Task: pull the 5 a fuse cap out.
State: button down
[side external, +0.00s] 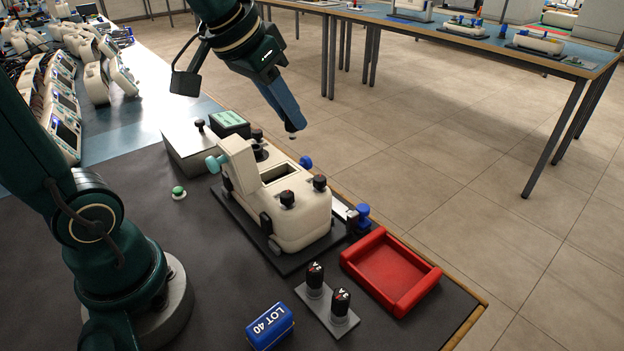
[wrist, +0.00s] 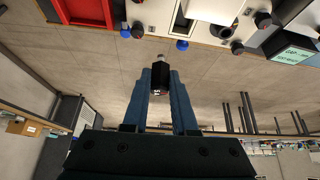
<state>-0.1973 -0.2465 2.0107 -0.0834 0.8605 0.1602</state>
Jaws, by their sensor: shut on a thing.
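My gripper (side external: 290,126) is raised in the air beyond the far side of the cream monitor (side external: 305,225), clear of it. In the wrist view its blue fingers (wrist: 160,82) are shut on a black fuse cap (wrist: 161,74) with a pale metal tip pointing away from the fingers. The tip also shows below the fingers in the side view. The held cap's rating cannot be read. Two black caps with red marks, a nearer one (side external: 287,198) and a farther one (side external: 320,182), sit on the monitor. A dark round fitting (side external: 261,154) is near its raised flap (side external: 238,164).
A red tray (side external: 431,283) lies at the mat's right edge. Nearby are a grey plate (side external: 322,312) bearing two black caps, a blue LOT 40 block (side external: 270,326) and a green button (side external: 179,193). A box with a green display (side external: 229,118) stands behind the monitor.

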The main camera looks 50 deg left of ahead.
jog(key=shift+w+r+m, duration=0.1)
jog(key=shift+w+m, duration=0.1)
jog(key=shift+m, duration=0.2)
jog(key=shift+s+d+g, duration=0.15)
jog(key=shift+s+g, duration=0.05)
jog(key=shift+g, duration=0.5)
jog(key=w+d+n+g+h, duration=0.2)
jog(key=w+d+n+g, duration=0.1)
jog(key=d+n+g, duration=0.4)
jog(key=d+f+n+g+h, duration=0.1)
jog(key=d+f+h, duration=0.1)
jog(key=f, duration=0.2)
jog(key=w+d+f+n+g+h, duration=0.1)
jog(key=d+f+n+h, duration=0.1)
jog(key=d+f+h, duration=0.1)
jog(key=w+d+f+n+g+h, duration=0.1)
jog(key=d+f+n+h, duration=0.1)
jog(key=f, duration=0.4)
jog(key=shift+w+d+h, duration=0.1)
jog(key=shift+d+h, duration=0.4)
jog(key=shift+d, duration=0.05)
jog(key=shift+g+h, duration=0.3)
jog(key=shift+h, duration=0.1)
